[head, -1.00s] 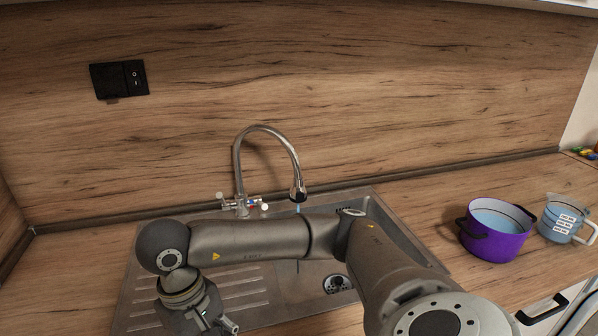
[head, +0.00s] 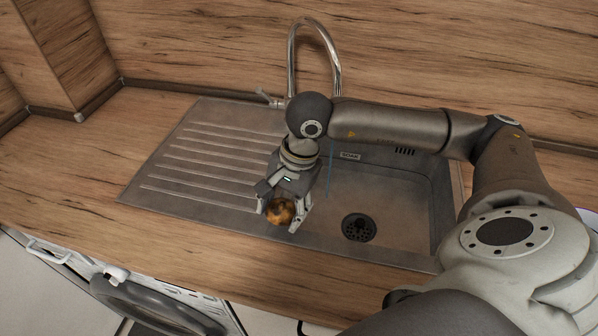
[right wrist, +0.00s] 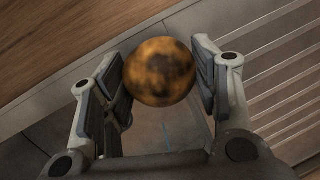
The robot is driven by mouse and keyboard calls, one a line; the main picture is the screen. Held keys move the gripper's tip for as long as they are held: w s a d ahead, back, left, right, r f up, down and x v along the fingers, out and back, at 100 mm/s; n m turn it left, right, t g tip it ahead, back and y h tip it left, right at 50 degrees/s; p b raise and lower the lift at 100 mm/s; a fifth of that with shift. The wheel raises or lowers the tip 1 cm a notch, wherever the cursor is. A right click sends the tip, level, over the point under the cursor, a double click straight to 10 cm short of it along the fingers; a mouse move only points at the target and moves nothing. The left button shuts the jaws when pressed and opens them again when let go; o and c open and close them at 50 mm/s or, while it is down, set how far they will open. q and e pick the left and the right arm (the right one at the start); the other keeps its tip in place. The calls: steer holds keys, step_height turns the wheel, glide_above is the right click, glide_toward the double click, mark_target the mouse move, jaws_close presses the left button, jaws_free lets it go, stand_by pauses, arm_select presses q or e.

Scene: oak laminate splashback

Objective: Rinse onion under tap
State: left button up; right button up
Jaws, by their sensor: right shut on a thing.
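The onion (head: 280,211), round and golden brown with dark patches, is between the fingers of my right gripper (head: 279,214). The gripper is shut on it, one finger on each side, and points down at the front of the sink, by the border of drainboard and basin. The right wrist view shows the onion (right wrist: 160,72) between both finger pads. The tap (head: 292,45) arches up behind my arm, its outlet hidden. A thin bluish line, like a water stream (head: 330,168), hangs right of the gripper over the basin. My left gripper is out of view.
The sink basin (head: 400,205) has a dark drain (head: 358,228) and looks empty. The ribbed drainboard (head: 195,165) is bare. The wooden counter (head: 75,170) is clear at left. An appliance with a round door (head: 160,305) stands below the front edge.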

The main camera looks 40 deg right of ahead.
mark_target(288, 204)
steer(key=m, duration=0.1)
steer(key=f+m+t, duration=0.1)
steer(key=m, duration=0.1)
steer(key=shift+w+d, duration=0.4)
steer(key=shift+w+d+f+m+t+h+b, duration=0.1)
steer(key=shift+d+m+t+h+b, duration=0.2)
steer(key=shift+m, duration=0.4)
steer(key=shift+w+d+f+m+t, duration=0.1)
steer(key=shift+d+f+m+t, duration=0.1)
steer(key=shift+m, duration=0.35)
steer(key=shift+w+d+f+m+t, duration=0.1)
steer(key=shift+d+m+t, duration=0.1)
steer(key=shift+m, duration=0.35)
arm_select(q)
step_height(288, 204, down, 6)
steer(key=b, duration=0.5)
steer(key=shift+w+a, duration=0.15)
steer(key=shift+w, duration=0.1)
arm_select(e)
steer(key=w+d+f+m+h, duration=0.3)
steer(key=d+m, duration=0.3)
steer(key=d, duration=0.2)
steer(key=w+d+f+m+h, duration=0.3)
steer(key=d+f+m, duration=0.3)
steer(key=d, duration=0.3)
steer(key=shift+w+d+m+h, duration=0.2)
steer(key=shift+w+m+h, duration=0.1)
steer(key=shift+w, duration=0.2)
